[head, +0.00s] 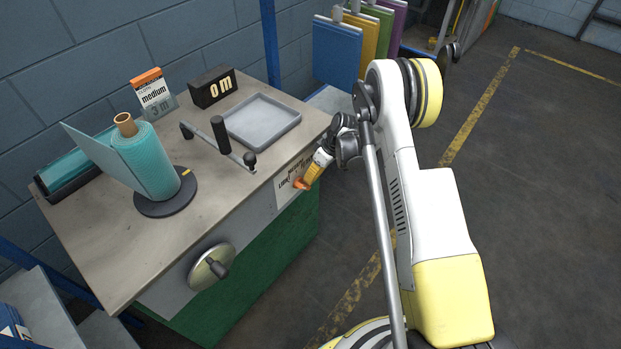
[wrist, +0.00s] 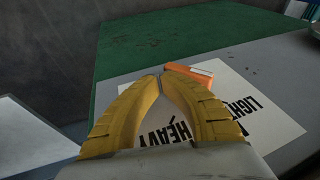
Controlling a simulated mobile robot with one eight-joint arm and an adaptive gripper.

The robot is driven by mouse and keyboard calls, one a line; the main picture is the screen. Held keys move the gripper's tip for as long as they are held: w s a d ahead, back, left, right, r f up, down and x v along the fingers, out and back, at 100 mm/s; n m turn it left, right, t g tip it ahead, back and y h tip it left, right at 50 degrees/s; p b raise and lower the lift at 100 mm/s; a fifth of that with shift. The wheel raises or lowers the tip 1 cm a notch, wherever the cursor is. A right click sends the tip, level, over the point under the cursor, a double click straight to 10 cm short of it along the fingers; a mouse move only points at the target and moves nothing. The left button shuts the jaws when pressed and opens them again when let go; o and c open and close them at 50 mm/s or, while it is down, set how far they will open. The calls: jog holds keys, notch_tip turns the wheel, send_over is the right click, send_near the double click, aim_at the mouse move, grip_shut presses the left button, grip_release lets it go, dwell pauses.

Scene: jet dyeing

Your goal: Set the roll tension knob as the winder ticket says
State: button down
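The winder ticket (head: 153,93) stands at the back of the bench in the head view; it reads "medium" and "3 m". The orange tension knob (head: 300,184) sits on the bench's front panel at a white label plate (head: 287,191). In the wrist view the knob (wrist: 190,71) shows partly behind my right finger, with a pale strip on it. The label plate (wrist: 262,127) reads LIGHT and HEAVY; its middle word is mostly hidden. My gripper (wrist: 161,79) has its yellow fingertips together, beside the knob, not around it. Contact with the knob is unclear.
A teal fabric roll (head: 155,165) stands on a dark round base. A black display (head: 213,87) reads "0 m". A grey tray (head: 262,122) and a crank bar (head: 218,140) lie near the panel. A handwheel (head: 211,267) sticks out of the front. Floor to the right is clear.

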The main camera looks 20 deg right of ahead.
jog(key=shift+f, duration=0.2)
jog(key=shift+s+a+f, duration=0.1)
jog(key=shift+a+f, duration=0.05)
jog(key=shift+f, duration=0.55)
jog(key=shift+s+a+f, duration=0.1)
jog(key=shift+f, duration=0.05)
dwell(0.4)
